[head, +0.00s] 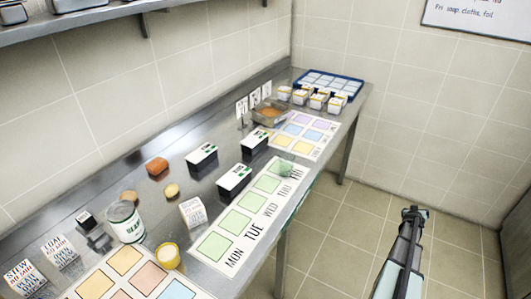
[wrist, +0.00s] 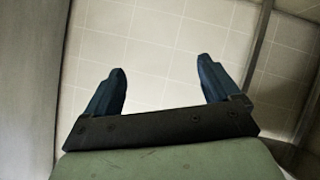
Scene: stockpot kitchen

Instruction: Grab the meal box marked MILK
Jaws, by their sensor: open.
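Several small white boxes with yellow bands (head: 318,101) stand at the far end of the steel counter, in front of a blue tray. Three dark meal boxes with white-and-green lids stand mid-counter: one at the left (head: 202,158), one at the right (head: 255,144) and one nearer (head: 234,181). Lettering on all of these is too small to read, so I cannot tell which is marked MILK. My gripper (head: 415,213) is off to the right of the counter, above the floor. In the wrist view my gripper (wrist: 162,66) is open and empty, with only tiles between its fingers.
A blue tray (head: 330,82) and a steel pan (head: 270,114) are at the back. A weekday mat (head: 240,232) lies along the front edge. A white tub (head: 125,222), a yellow cup (head: 168,256) and cards stand nearer. Floor right of the counter is clear.

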